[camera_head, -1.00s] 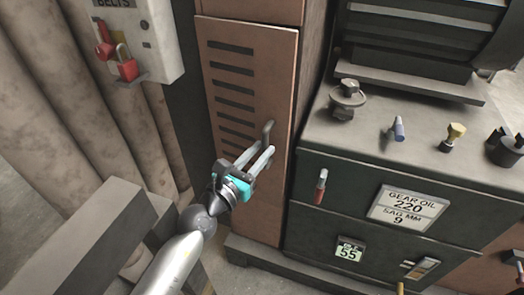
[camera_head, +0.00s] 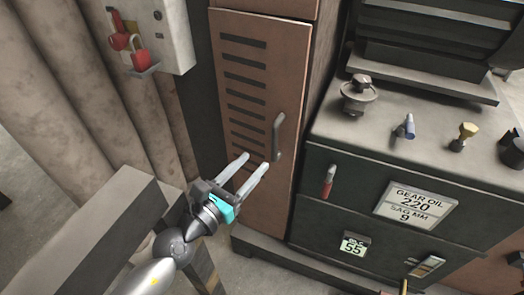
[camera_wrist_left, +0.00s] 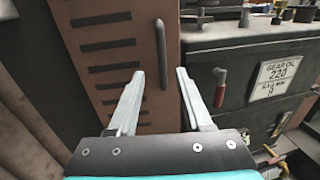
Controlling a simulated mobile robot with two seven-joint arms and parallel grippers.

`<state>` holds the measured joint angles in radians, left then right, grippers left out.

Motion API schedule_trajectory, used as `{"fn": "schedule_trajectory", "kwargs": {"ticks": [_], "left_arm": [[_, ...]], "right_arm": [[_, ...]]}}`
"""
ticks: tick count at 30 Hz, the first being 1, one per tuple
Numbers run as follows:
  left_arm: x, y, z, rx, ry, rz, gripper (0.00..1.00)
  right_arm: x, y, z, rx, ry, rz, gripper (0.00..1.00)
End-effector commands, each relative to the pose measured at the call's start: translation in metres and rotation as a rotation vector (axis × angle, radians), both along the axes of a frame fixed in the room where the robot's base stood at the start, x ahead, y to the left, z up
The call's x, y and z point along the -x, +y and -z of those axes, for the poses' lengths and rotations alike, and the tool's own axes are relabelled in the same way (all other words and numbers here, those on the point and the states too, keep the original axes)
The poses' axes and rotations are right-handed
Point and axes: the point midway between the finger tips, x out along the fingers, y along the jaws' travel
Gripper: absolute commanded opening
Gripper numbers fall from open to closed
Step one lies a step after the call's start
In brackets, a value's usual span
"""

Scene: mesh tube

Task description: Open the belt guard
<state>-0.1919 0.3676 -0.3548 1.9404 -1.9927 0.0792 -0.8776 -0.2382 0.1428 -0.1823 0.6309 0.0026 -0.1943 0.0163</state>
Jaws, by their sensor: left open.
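The belt guard (camera_head: 262,75) is a tall brown panel with a column of dark slots, and it looks shut. Its grey bar handle (camera_head: 278,137) stands upright near the right edge. The handle also shows in the left wrist view (camera_wrist_left: 161,54), ahead of and between the fingers. My left gripper (camera_head: 256,170) is open and empty, below and a little left of the handle in the head view, and apart from it. Its two fingers also show in the left wrist view (camera_wrist_left: 156,85). My right gripper is not in view.
A grey box with red padlocks (camera_head: 139,60) hangs at upper left. Right of the guard stands a dark cabinet (camera_head: 345,213) with a red-handled lever (camera_head: 328,182) and a gear oil label (camera_head: 415,206). Several fittings sit on its top. A grey beam (camera_head: 95,225) lies beside my left arm.

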Motion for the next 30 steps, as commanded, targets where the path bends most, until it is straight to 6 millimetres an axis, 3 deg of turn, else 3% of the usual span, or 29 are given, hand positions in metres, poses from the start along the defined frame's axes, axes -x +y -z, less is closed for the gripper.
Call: {"fn": "schedule_trajectory", "kwargs": {"ticks": [3, 9, 20, 25, 30], "left_arm": [[0.018, 0.010, 0.001, -0.003, 0.002, 0.002, 0.50], [0.033, 0.019, 0.001, -0.001, 0.000, 0.000, 0.50], [0.035, 0.020, 0.000, 0.000, -0.001, -0.002, 0.50], [0.035, 0.018, -0.001, 0.040, 0.005, -0.007, 0.30], [0.033, 0.009, -0.006, 0.257, 0.044, -0.042, 0.11]], "right_arm": [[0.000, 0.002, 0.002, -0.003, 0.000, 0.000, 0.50], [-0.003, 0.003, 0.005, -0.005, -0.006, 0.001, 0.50], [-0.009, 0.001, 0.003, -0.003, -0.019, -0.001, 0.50], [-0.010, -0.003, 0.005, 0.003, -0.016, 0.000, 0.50], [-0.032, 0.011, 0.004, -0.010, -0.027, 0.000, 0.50]]}}
